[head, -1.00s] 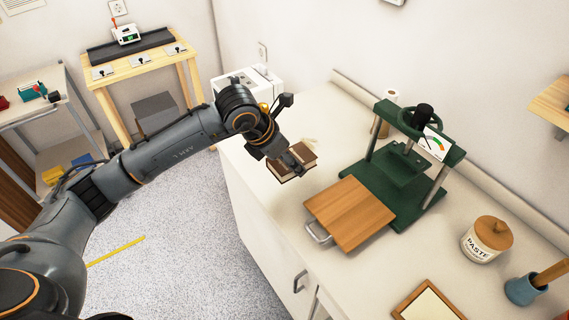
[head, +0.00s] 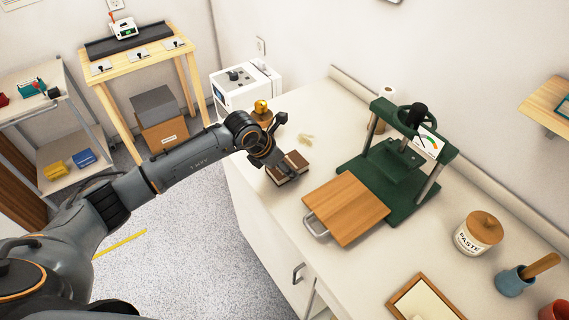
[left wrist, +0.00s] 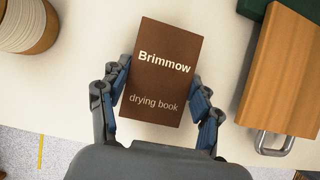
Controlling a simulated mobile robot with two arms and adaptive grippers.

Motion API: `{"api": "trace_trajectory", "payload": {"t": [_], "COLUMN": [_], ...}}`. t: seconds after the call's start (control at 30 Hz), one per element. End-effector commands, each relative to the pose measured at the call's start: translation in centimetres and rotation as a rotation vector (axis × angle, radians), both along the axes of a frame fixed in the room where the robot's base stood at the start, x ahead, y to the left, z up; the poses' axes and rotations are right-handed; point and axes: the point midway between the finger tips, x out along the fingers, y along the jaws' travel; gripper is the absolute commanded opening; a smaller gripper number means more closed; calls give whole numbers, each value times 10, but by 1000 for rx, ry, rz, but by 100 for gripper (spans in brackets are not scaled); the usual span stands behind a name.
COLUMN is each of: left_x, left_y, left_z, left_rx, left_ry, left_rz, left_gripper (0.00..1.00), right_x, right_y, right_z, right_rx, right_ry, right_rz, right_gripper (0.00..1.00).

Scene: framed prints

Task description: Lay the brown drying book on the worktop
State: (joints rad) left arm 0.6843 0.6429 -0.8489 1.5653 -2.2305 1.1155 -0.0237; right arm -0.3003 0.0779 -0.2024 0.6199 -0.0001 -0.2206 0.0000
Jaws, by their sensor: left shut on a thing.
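The brown drying book (head: 297,160) is at the left end of the pale worktop (head: 268,228), near its front edge. In the left wrist view its cover (left wrist: 160,82) faces the camera and reads "Brimmow drying book". My left gripper (head: 285,165) is shut on the book, with a finger on each side edge, as the left wrist view (left wrist: 160,108) shows. The book looks flat and at or just above the worktop; I cannot tell if it touches. My right gripper is not in view.
A green press (head: 385,165) and a wooden board with a metal handle (head: 347,207) stand right of the book. Behind the arm are a gold-topped item (head: 261,108) and a white machine (head: 240,90). A paste jar (head: 478,235) stands farther right.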

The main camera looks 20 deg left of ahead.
Motion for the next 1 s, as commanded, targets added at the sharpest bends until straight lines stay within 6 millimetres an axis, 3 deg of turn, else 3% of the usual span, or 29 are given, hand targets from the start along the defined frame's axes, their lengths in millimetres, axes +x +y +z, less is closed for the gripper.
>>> {"api": "trace_trajectory", "payload": {"t": [0.07, 0.1, 0.2, 0.63, 1.0], "left_x": [1, 0, 0, -1, -30], "left_y": [0, 0, 0, 2, 26], "left_z": [-3, -2, -2, 5, 68], "left_rx": [-1, 0, 0, 1, 2], "left_ry": [-2, 0, 0, -2, -6], "left_rz": [0, 0, 0, 1, 1], "left_gripper": [21, 72, 86, 86, 86], "right_x": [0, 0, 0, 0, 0], "right_y": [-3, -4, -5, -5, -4], "right_z": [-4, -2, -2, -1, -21], "right_rx": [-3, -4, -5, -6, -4], "right_ry": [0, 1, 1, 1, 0], "right_rz": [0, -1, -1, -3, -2], "right_gripper": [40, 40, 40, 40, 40]}}
